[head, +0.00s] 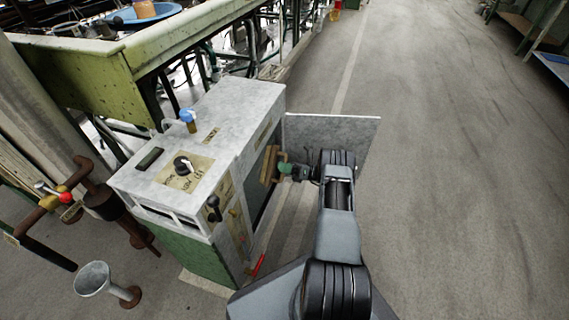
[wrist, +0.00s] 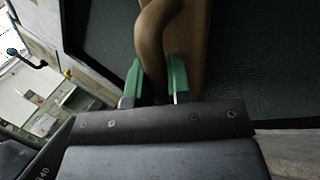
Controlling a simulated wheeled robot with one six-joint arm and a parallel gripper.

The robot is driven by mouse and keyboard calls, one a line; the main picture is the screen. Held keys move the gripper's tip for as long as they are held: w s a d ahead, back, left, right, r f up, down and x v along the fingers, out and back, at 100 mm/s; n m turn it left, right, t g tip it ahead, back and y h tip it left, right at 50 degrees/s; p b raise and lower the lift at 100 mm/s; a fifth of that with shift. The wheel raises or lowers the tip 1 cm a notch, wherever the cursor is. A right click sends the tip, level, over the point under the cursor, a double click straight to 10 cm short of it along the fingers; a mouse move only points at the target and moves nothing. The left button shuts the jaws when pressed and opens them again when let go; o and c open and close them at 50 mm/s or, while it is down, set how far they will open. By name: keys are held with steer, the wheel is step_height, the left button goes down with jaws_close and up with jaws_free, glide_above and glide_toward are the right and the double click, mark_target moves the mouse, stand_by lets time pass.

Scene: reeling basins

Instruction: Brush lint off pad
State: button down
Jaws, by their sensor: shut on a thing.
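My gripper (head: 284,168) has green fingertips and is shut on the handle of a wooden brush (head: 267,164), at the open side of the grey cabinet. In the wrist view my gripper (wrist: 155,80) has one finger on each side of the curved brown handle (wrist: 153,40). The flat wooden back of the brush (wrist: 190,45) lies behind the handle. A dark, textured pad (wrist: 255,60) spreads on both sides of the brush. The brush's bristles are hidden, so I cannot tell whether they touch the pad. I make out no lint.
The grey cabinet (head: 190,125) carries knobs and a blue-topped valve (head: 188,118). Its door (head: 340,135) stands open behind my gripper. A red-handled thing (head: 258,265) is low by the cabinet. A metal funnel (head: 93,279) stands at lower left. The floor (head: 460,180) at right is clear.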

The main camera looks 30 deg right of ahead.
steer(key=shift+s+a+p, duration=0.3)
steer(key=shift+s+a, duration=0.1)
steer(key=shift+s, duration=0.15)
steer(key=shift+s+a+p, duration=2.4)
steer(key=shift+s+a, duration=0.7)
steer(key=shift+a, duration=0.6)
steer(key=w+d+b, duration=0.1)
steer(key=w+d+r+b, duration=0.1)
steer(key=d+b, duration=0.1)
steer(key=w+d+r+b, duration=0.1)
steer(key=w+d, duration=0.1)
steer(key=shift+r, duration=0.15)
steer(key=shift+w+d+f+b, duration=0.2)
steer(key=shift+w+d+b, duration=0.35)
steer(key=shift+b, duration=0.55)
steer(key=shift+w+d+r+b, duration=0.2)
steer(key=shift+w+d+b, duration=0.3)
steer(key=shift+w+b, duration=0.25)
steer(key=shift+w+d+f+b, duration=0.1)
steer(key=shift+w+d+b, duration=0.35)
steer(key=shift+d+b, duration=0.2)
steer(key=shift+w+d, duration=0.5)
steer(key=shift+d, duration=0.05)
